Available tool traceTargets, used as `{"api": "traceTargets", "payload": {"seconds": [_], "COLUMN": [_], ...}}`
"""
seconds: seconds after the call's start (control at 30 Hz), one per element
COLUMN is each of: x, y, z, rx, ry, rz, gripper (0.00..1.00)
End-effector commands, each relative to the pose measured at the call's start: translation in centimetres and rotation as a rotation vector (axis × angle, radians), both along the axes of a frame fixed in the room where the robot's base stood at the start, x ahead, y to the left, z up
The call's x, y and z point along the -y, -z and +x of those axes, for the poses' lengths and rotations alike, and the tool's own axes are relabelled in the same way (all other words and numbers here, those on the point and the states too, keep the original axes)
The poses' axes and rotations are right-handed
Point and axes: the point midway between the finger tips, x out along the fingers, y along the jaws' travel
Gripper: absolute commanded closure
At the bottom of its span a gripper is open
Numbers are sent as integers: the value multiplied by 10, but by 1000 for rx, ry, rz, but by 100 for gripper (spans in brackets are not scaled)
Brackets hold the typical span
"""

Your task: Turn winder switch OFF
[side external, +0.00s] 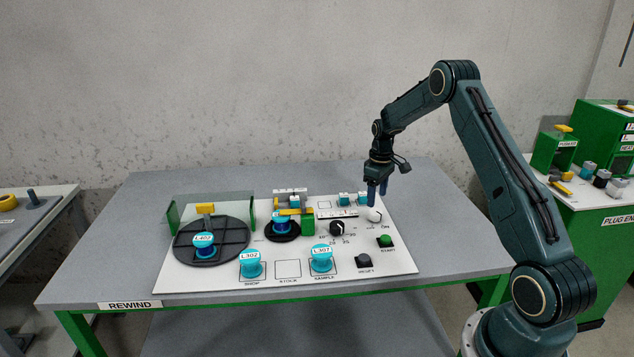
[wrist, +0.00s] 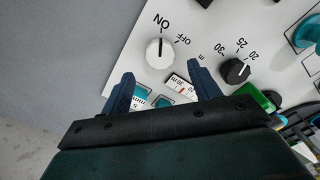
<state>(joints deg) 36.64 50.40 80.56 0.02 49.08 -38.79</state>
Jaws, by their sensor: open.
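The winder switch is a white round knob (wrist: 159,53) with a dark pointer line, near the panel edge in the wrist view. Its line points toward the ON label (wrist: 162,20); the OFF label (wrist: 181,40) is beside it, to the right. In the side view the knob (side external: 374,215) sits at the right part of the white panel. My gripper (side external: 378,197) points down just above and behind the knob, its near fingertip close to it in the picture. In the wrist view my gripper (wrist: 160,80) is open and empty, its two blue fingers apart, the knob beyond their tips.
A black dial (side external: 337,228) is left of the switch, and a green START button (side external: 385,241) is in front. A black button (side external: 364,260) is nearer the front edge. Teal spools (side external: 321,260) stand on the panel (side external: 400,262). The grey table (side external: 440,215) is clear to the right.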

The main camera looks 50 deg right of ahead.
Motion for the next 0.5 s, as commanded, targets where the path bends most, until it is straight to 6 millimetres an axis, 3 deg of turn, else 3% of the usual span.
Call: {"api": "traceTargets", "payload": {"seconds": [0.2,0.5], "x": [0,0], "y": [33,57], "z": [-1,0], "rx": [-2,0], "ry": [0,0], "rz": [1,0], "gripper": [38,38]}}
